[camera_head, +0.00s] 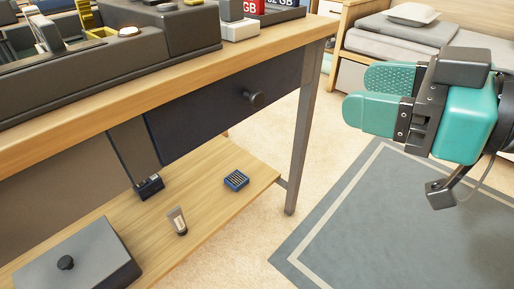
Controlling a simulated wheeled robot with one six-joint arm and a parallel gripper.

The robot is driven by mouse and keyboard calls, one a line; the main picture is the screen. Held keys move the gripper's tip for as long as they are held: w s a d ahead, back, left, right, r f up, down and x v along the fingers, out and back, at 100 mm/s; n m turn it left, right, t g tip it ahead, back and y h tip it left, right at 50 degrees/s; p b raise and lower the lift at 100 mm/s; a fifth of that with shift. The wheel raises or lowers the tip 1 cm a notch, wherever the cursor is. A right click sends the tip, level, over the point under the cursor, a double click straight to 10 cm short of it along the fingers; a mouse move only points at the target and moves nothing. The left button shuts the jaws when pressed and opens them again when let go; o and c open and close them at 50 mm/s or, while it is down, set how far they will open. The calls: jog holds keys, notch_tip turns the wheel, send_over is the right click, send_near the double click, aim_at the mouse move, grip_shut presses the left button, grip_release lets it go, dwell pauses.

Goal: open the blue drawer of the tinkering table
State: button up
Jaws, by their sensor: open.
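The tinkering table (210,75) has a wooden top and a grey metal leg. Its dark blue drawer (200,119) sits under the top, with its front flush below the table edge, and looks closed. A round dark knob (256,99) sticks out from the right half of the drawer front. My gripper (362,95) is at the right, with teal fingers pointing left. It is open, empty and apart from the knob, with a clear gap between them in the picture.
The lower shelf (215,200) holds a grey box (78,262), a small tube (177,221) and a small blue item (236,181). Organisers crowd the tabletop. The table leg (303,135) stands right of the drawer. A grey rug (400,215) covers open floor; a bed (410,40) is behind.

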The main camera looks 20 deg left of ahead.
aim_at(260, 100)
notch_tip(260, 100, down, 9)
jog(key=w+t+y+b, duration=0.1)
jog(key=w+t+b, duration=0.1)
jog(key=b, duration=0.7)
jog(key=x, duration=0.6)
jog(key=p+x, duration=0.1)
jog(key=x, duration=0.4)
jog(key=r+p+x, duration=0.1)
jog(key=x, duration=0.5)
jog(key=shift+w+a, duration=0.1)
jog(key=shift+a, duration=0.2)
jog(key=shift+c, duration=0.4)
grip_shut()
